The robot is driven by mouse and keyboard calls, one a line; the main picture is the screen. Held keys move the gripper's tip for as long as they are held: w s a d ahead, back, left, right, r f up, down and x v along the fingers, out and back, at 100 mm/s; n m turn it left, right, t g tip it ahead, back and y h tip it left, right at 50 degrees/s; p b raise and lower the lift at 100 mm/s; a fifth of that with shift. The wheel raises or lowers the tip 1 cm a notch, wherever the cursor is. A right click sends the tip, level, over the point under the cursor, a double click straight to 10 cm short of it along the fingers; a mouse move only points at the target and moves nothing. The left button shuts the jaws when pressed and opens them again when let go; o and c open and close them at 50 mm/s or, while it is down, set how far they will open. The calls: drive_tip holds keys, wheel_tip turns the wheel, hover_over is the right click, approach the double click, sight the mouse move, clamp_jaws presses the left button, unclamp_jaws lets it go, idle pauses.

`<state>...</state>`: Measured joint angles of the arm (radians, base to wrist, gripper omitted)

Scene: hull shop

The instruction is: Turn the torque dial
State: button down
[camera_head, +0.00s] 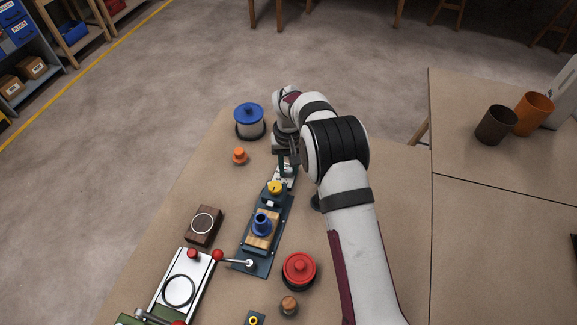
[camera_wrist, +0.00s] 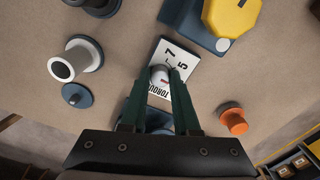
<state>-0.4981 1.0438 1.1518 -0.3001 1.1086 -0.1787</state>
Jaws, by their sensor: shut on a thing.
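The torque dial (camera_wrist: 159,76) is a small pale knob on a white plate (camera_wrist: 176,58) printed with the word TORQUE and digits, of which 5 and 7 show. In the head view the plate (camera_head: 289,179) lies at the far end of a dark blue fixture. My gripper (camera_wrist: 166,76) is above the plate with its dark green fingers shut on the dial, one on each side. In the head view my gripper (camera_head: 286,165) reaches down from the arm. The fingers hide part of the dial and the lettering.
A blue-lidded jar (camera_head: 249,121) and an orange peg (camera_head: 239,156) stand to the left. A red-lidded pot (camera_head: 299,268) is nearer. Bare tabletop (camera_head: 205,175) lies left of the fixture.

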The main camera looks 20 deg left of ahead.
sight(289, 170)
drive_tip(key=c, duration=0.6)
unclamp_jaws()
drive_tip(key=shift+c, duration=0.2)
wheel_tip(289, 170, up, 16)
drive_tip(key=s+d+r+m, duration=0.2)
drive_tip(key=s+d+r, duration=0.2)
drive_tip(key=s+d, duration=0.25)
drive_tip(key=s+d+r+m, duration=0.3)
drive_tip(key=s+d+r, duration=0.25)
drive_tip(key=d, duration=0.25)
drive_tip(key=s+d+f+m+y, duration=0.1)
drive_tip(key=s+d+f+m, duration=0.1)
drive_tip(key=s, duration=0.8)
drive_tip(key=s+d+f+m, duration=0.3)
drive_tip(key=s+d, duration=0.2)
drive_tip(key=s, duration=0.5)
drive_tip(key=shift+s+f+y, duration=0.35)
drive_tip(key=shift+s+y, duration=0.05)
